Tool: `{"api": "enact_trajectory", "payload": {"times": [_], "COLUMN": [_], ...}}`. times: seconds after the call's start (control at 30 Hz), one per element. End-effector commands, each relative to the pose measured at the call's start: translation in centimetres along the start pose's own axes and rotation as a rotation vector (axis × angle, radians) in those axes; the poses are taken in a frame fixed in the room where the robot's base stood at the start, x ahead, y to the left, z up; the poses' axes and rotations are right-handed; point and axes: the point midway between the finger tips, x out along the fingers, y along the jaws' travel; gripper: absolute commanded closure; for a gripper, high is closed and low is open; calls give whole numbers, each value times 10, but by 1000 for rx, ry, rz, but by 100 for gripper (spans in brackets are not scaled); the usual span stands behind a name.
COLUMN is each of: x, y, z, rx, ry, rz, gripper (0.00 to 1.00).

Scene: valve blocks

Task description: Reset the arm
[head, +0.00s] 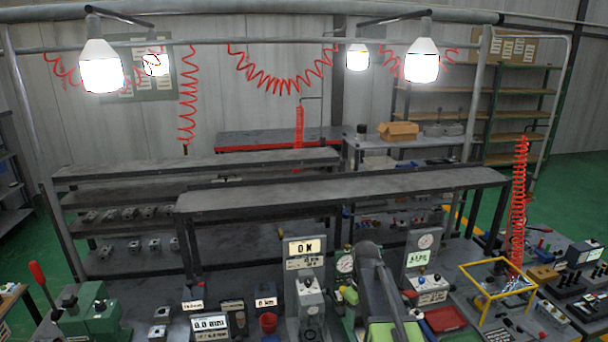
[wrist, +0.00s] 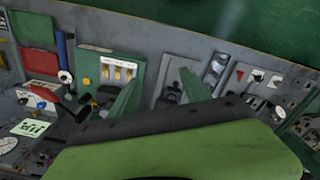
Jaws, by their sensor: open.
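My gripper (wrist: 161,76) shows in the wrist view as two green fingers set apart, with nothing between them. Beyond the fingers is a grey bench surface with small fixtures, and the fingers touch none that I can make out. In the head view my arm (head: 376,285), dark grey and green, stands folded at the bottom middle, among the bench devices. The fingertips cannot be made out there.
A grey device with a display (head: 304,246) stands left of my arm, and a gauge device (head: 419,258) stands right. A yellow frame (head: 484,290) and a red tray (head: 445,319) are farther right. A green machine (head: 90,312) is at left. A long raised shelf (head: 340,192) crosses behind.

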Motion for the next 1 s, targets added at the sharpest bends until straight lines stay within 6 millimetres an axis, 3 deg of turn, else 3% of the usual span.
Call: {"api": "enact_trajectory", "payload": {"times": [0.03, 0.27, 0.47, 0.67, 0.8, 0.87, 1.0], "x": [12, 45, 90, 148, 187, 195, 182], "y": [1, -1, -12, -33, -55, -66, -74], "z": [0, 6, 21, 49, 78, 93, 103], "rx": [1, 3, 11, 107, 271, 375, 566], "ry": [0, 0, 0, 0, 0, 0, 0], "rz": [0, 0, 0, 0, 0, -1, -1], "gripper": [44, 44, 44, 44, 44, 44, 44]}}
